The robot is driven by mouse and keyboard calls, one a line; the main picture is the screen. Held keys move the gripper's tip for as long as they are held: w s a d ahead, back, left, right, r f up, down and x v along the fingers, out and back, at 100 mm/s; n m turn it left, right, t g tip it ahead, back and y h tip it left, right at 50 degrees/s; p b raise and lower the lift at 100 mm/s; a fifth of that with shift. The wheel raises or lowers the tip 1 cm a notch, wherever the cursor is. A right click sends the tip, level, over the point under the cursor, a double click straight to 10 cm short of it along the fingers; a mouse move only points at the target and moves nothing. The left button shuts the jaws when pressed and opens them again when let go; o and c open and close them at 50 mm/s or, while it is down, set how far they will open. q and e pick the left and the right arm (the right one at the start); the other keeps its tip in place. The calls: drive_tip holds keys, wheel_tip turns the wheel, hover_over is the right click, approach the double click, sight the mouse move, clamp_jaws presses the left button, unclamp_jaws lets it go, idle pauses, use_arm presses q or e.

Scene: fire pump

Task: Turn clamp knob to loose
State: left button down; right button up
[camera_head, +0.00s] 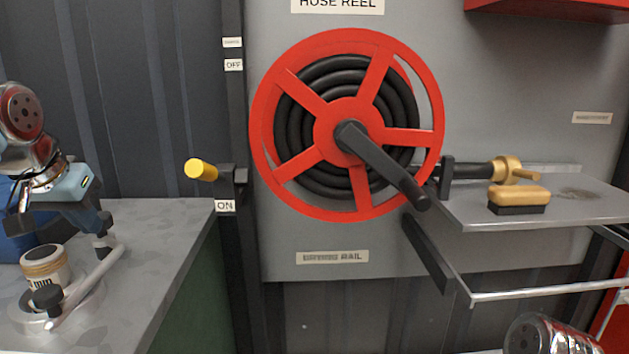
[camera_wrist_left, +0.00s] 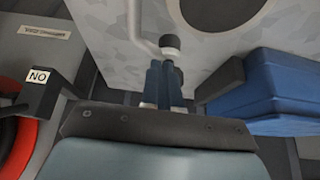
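On the grey bench at the left of the head view lies a round fitting (camera_head: 85,305) with a bent pale tube (camera_head: 97,272) and a black knob (camera_head: 46,298). A second dark knob-like end (camera_head: 101,242) is at the tube's far end. My left gripper (camera_head: 98,222) points down at this end. In the left wrist view my fingers (camera_wrist_left: 165,72) are close together, with a black knob (camera_wrist_left: 170,43) right at their tips. I cannot tell whether they grip it. The task's clamp knob carries no readable label. My right gripper is out of view.
A jar (camera_head: 45,264) stands at the fitting. A blue case (camera_wrist_left: 278,92) is close beside my left gripper. A yellow-handled lever (camera_head: 202,170) by the ON label and a red hose reel (camera_head: 347,125) are to the right. A brush (camera_head: 518,197) lies on the shelf.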

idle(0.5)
use_arm(q)
drive_tip(key=shift+s+d, duration=0.2)
drive_tip(key=shift+s, duration=0.05)
wheel_tip(320, 180, up, 6)
idle(0.4)
drive_tip(key=a+f+b, duration=0.1)
drive_tip(key=f, duration=0.1)
drive_tip(key=a+f+b, duration=0.1)
drive_tip(key=f, duration=0.1)
drive_tip(key=a+f+b, duration=0.1)
drive_tip(key=f+b, duration=0.1)
drive_tip(key=shift+a, duration=0.25)
idle(0.4)
